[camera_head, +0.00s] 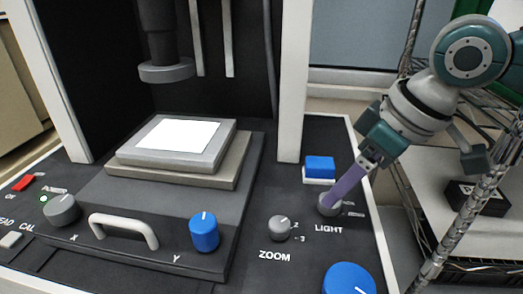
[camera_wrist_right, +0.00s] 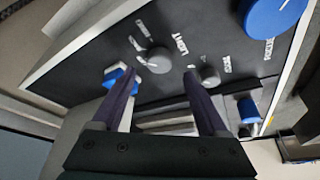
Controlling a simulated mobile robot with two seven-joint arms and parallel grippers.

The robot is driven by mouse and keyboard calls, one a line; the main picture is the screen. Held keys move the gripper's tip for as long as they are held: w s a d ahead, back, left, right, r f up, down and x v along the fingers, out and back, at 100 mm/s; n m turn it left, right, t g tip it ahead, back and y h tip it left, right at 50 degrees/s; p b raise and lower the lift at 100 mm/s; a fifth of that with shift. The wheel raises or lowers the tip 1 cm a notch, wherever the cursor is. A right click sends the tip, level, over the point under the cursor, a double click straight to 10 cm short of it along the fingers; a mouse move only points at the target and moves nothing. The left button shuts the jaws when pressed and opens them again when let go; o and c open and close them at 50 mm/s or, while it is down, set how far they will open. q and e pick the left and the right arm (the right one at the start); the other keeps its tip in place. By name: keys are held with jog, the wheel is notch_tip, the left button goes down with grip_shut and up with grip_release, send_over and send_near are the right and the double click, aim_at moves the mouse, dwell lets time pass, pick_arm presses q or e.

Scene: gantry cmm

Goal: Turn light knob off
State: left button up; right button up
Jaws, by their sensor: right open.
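The light knob (camera_head: 327,207) is a small grey dial on the black panel at the right, above the printed word LIGHT. In the wrist view the light knob (camera_wrist_right: 159,60) shows whole, with a white pointer line on it. My right gripper (camera_head: 335,201) reaches down from the upper right, its purple fingers at the knob and partly covering it. In the wrist view my right gripper (camera_wrist_right: 159,75) is open, and the knob appears in line with the gap between the fingertips. I cannot tell whether a finger touches it. My left gripper is out of view.
A blue button (camera_head: 320,165) is just behind the light knob. The grey zoom knob (camera_head: 280,228) lies to the left, and a large blue knob (camera_head: 349,279) in front. A white post (camera_head: 294,90) and the stage (camera_head: 220,150) stand left. A wire rack (camera_head: 440,230) is right.

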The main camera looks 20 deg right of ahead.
aim_at(332, 212)
jog(key=x, duration=0.4)
jog(key=shift+b, duration=0.3)
grip_shut()
dwell(0.3)
